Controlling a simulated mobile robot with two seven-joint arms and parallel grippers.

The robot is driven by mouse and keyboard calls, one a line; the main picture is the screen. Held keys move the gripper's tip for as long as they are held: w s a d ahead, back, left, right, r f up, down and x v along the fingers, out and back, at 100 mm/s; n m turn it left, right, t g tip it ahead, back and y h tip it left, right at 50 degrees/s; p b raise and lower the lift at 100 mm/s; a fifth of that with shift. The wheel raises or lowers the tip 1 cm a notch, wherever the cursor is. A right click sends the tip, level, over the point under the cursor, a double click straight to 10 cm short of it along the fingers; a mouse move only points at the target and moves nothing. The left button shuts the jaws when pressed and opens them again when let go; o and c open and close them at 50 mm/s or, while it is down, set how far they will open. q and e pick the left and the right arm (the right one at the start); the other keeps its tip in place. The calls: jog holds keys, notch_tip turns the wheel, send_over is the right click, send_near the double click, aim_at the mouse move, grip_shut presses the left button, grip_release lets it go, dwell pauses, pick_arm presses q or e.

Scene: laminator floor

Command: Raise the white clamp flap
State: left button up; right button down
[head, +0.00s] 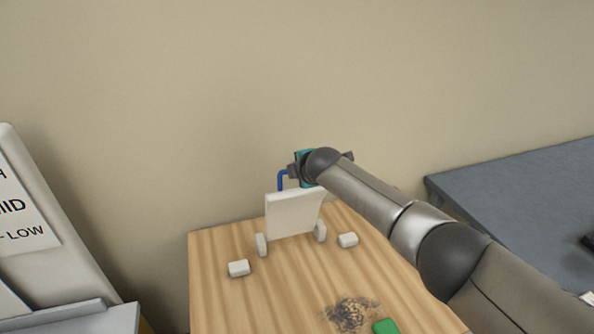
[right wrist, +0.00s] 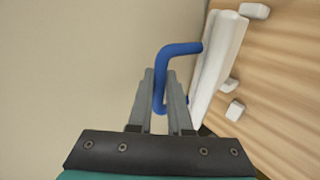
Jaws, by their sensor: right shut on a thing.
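The white clamp flap (head: 292,213) stands close to upright on the wooden table, between two small white hinge posts. A blue handle (head: 282,180) sticks out from its far side near the top. In the right wrist view the flap (right wrist: 218,65) is on the right, with the blue bent handle (right wrist: 180,49) joined to it. My right gripper (right wrist: 164,85) is shut on the blue handle, its two fingers on either side of the bar. In the head view my right arm partly hides the gripper and handle. My left gripper is not in view.
The wooden table (head: 215,295) bears two small white blocks (head: 238,268) (head: 348,240), a dark scorch mark (head: 352,312) and a green piece (head: 385,326). A grey table (head: 520,190) stands at right. A labelled white machine (head: 25,215) is at left. A beige wall is behind.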

jog(key=c, duration=1.2)
grip_release()
jog(key=shift+w+a+r, duration=0.1)
jog(key=shift+w+r, duration=0.1)
jog(key=shift+r, duration=0.15)
jog(key=o, duration=0.4)
jog(key=shift+w+f, duration=0.15)
jog(key=shift+f, duration=0.05)
jog(key=shift+c, duration=0.2)
jog(key=shift+p+v, duration=0.7)
jog(key=shift+v, duration=1.7)
jog(key=v, duration=1)
jog(key=shift+s+p, duration=0.3)
jog(key=shift+r, duration=0.15)
